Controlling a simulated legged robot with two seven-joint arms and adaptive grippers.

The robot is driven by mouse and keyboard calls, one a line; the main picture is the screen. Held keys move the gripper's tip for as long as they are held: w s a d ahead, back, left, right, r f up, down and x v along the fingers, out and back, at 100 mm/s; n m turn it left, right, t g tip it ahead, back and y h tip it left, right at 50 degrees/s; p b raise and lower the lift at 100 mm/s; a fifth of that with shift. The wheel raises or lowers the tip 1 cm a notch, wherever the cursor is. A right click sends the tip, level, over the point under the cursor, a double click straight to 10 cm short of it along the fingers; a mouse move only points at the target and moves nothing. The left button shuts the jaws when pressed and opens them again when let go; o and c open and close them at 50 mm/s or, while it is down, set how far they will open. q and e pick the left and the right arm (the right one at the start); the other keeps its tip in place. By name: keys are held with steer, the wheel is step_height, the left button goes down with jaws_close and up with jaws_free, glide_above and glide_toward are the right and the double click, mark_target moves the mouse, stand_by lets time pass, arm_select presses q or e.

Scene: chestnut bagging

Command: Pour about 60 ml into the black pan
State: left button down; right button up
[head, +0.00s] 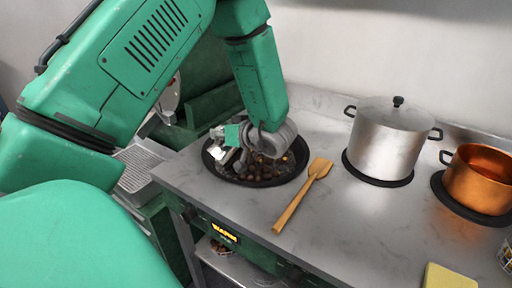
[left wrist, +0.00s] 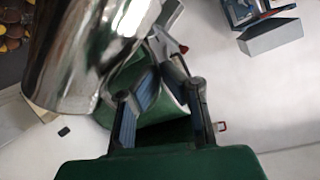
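The black pan (head: 272,183) sits on the counter with brown chestnuts (head: 262,170) in it. My left gripper (head: 238,140) is over the pan's left part and hides some of it. It holds a shiny metal vessel (head: 219,153), mostly hidden behind the gripper in the head view. In the left wrist view the vessel (left wrist: 85,55) is large and tilted at the upper left. The fingers (left wrist: 162,95) stand around a band beside it, seemingly its handle. Any flow of liquid cannot be made out. Chestnuts show in the left wrist view's corner (left wrist: 12,38). My right gripper is not in view.
A wooden spatula (head: 300,198) lies right of the pan. A lidded steel pot (head: 388,142) and a copper pot (head: 480,180) stand further right. A yellow block (head: 449,277) lies at the front right. The counter's middle front is clear.

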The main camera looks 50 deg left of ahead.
arm_select(q)
steer(key=shift+w+r, duration=0.2)
steer(key=shift+r, duration=0.1)
steer(key=shift+w+m+g+b, duration=0.4)
steer(key=shift+w+m, duration=0.2)
steer(key=shift+m, duration=0.2)
stand_by(0.7)
steer(key=shift+w+d+r+m+y+p, duration=0.1)
steer(key=shift+w+r+m+y+p, duration=0.1)
steer(key=shift+w+p, duration=0.3)
steer(key=shift+w+r+m+y+p, duration=0.1)
steer(key=shift+w+m+p, duration=0.1)
steer(key=shift+w+p, duration=0.2)
stand_by(0.9)
